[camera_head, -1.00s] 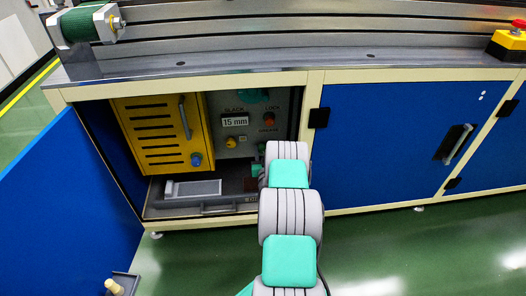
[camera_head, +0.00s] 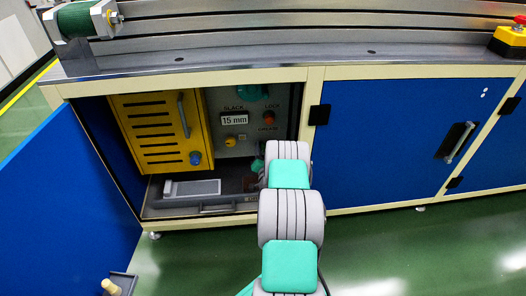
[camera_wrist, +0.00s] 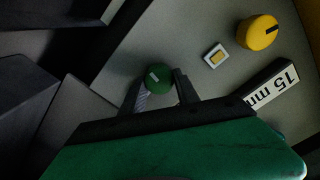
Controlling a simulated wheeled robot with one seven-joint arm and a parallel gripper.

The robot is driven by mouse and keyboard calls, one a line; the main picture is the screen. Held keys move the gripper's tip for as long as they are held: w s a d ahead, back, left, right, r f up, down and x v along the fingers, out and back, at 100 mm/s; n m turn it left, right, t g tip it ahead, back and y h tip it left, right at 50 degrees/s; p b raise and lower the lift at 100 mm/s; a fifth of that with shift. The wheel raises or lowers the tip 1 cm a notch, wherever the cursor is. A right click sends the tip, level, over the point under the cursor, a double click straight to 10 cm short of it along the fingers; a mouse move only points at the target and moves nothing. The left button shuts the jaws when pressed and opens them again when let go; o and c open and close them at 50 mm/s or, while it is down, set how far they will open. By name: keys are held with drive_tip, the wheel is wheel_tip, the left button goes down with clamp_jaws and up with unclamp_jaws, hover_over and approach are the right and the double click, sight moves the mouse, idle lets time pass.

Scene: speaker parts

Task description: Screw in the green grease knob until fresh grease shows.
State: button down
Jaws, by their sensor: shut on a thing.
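The green grease knob (camera_wrist: 158,78), round with a pale mark on its face, sits between the two dark fingertips of my gripper (camera_wrist: 159,90) in the wrist view. My gripper is shut on it, close to the grey panel (camera_wrist: 190,28). A small white-framed square with a yellowish fill (camera_wrist: 215,56) is on the panel beside the knob. In the head view my arm hides the knob and fingertips, below the GREASE label (camera_head: 268,128).
The panel also bears a yellow knob (camera_head: 230,142), a red-orange LOCK knob (camera_head: 268,118) and a 15 mm SLACK display (camera_head: 235,119). A yellow louvred cover (camera_head: 153,139) stands left. A grey tray (camera_head: 210,209) lies below. The open blue door (camera_head: 75,190) is far left.

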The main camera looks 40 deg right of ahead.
drive_tip(key=shift+s+f+m, duration=0.1)
drive_tip(key=shift+m, duration=1)
drive_tip(key=shift+d, duration=0.1)
drive_tip(key=c, duration=0.9)
unclamp_jaws()
drive_tip(key=v, duration=0.7)
drive_tip(key=shift+s+a, duration=0.3)
